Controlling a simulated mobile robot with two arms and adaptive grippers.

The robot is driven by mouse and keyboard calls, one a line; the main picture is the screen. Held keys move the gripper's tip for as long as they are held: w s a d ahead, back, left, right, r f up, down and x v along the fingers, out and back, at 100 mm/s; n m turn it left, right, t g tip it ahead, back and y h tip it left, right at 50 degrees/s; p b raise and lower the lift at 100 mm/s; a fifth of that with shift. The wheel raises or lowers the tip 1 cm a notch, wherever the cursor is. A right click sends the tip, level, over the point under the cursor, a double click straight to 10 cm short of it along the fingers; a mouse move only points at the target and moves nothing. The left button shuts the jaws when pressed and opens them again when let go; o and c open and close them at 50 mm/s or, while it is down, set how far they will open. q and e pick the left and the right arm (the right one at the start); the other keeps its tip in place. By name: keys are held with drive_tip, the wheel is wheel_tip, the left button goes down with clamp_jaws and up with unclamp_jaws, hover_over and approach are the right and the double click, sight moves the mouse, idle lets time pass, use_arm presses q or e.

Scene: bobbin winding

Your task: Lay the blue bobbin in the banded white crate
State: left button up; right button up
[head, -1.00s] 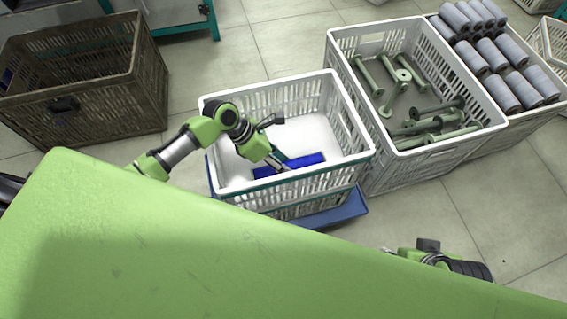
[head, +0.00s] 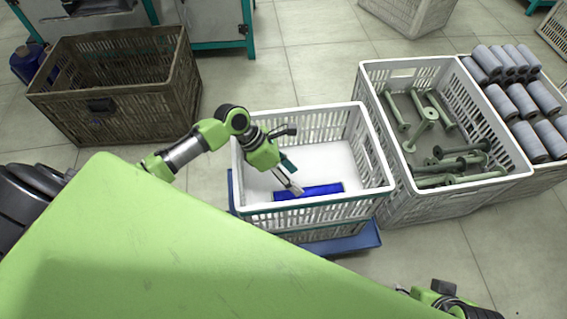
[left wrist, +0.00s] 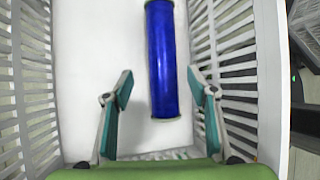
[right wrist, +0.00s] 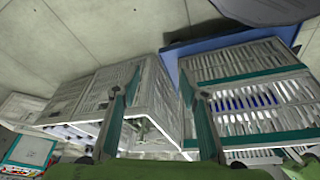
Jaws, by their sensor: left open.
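The blue bobbin (head: 318,189) lies on the white floor of the banded white crate (head: 318,211), near its front wall. The crate has a teal band. My left gripper (head: 291,181) reaches down into the crate by the bobbin's left part. In the left wrist view the bobbin (left wrist: 162,60) lies beyond and between the spread fingers of my left gripper (left wrist: 160,82), with nothing gripped. My right gripper (right wrist: 157,92) has its fingers apart and empty, outside the crates. In the right wrist view the banded crate (right wrist: 245,72) shows with blue behind its slats.
The banded crate stands on a blue base (head: 350,243). To its right are a white crate (head: 397,192) of green bobbins and one with several grey rolls (head: 522,100). A brown crate (head: 130,102) stands back left. Floor is clear between them.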

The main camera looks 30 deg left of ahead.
use_arm(q)
drive_tip(key=shift+p+v, duration=0.75)
drive_tip(key=shift+v, duration=2.1)
use_arm(e)
drive_tip(key=s+x, duration=0.1)
drive_tip(key=x, duration=0.7)
drive_tip(key=shift+f+g, duration=0.3)
drive_tip(key=shift+s+a, duration=0.1)
drive_tip(key=shift+s, duration=0.05)
